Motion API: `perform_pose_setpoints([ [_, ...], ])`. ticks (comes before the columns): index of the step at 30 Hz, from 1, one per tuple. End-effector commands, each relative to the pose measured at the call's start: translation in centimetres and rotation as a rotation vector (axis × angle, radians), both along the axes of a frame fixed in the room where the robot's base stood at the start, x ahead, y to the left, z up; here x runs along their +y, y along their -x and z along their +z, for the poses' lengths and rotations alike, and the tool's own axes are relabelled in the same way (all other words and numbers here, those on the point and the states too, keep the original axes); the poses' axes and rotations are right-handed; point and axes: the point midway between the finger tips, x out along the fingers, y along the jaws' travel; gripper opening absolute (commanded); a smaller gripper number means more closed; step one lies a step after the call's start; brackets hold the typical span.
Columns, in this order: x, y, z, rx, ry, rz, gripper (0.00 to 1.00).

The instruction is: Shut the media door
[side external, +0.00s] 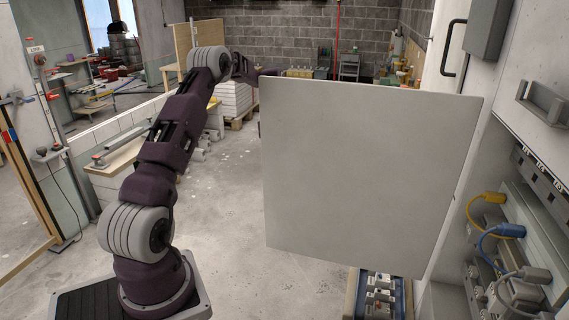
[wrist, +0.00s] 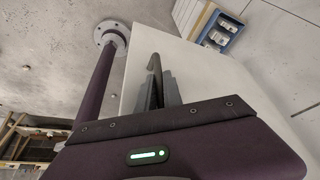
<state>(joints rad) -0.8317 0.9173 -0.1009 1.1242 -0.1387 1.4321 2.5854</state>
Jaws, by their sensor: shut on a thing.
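The media door (side external: 365,170) is a large flat light-grey panel. In the side view it stands open, out from the wall on the right, with its plain face toward the camera. In the wrist view the door (wrist: 215,75) shows as a pale panel behind my fingers. My gripper (wrist: 158,92) is shut on the door's dark bar handle (wrist: 154,64), which sticks out from the panel. In the side view the door hides my gripper and the handle; only part of my wrist shows beyond its upper left edge.
The open wall bay on the right holds yellow (side external: 490,198), blue (side external: 508,231) and grey plugs (side external: 535,274) with cables. A crate of small parts (side external: 382,295) stands below the door. The floor (side external: 225,230) left of the door is clear.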

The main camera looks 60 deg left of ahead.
Motion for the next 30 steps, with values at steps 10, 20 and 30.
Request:
perform_pose_setpoints([
  [10, -4.7, 5.1, 0.1, 0.0, -0.001, 0.117, 0.0],
  [20, -14.5, 11.8, 0.1, 0.0, -0.003, 0.112, 0.0],
  [30, -28.0, 16.1, 0.0, 0.001, 0.001, 0.103, 0.0],
])
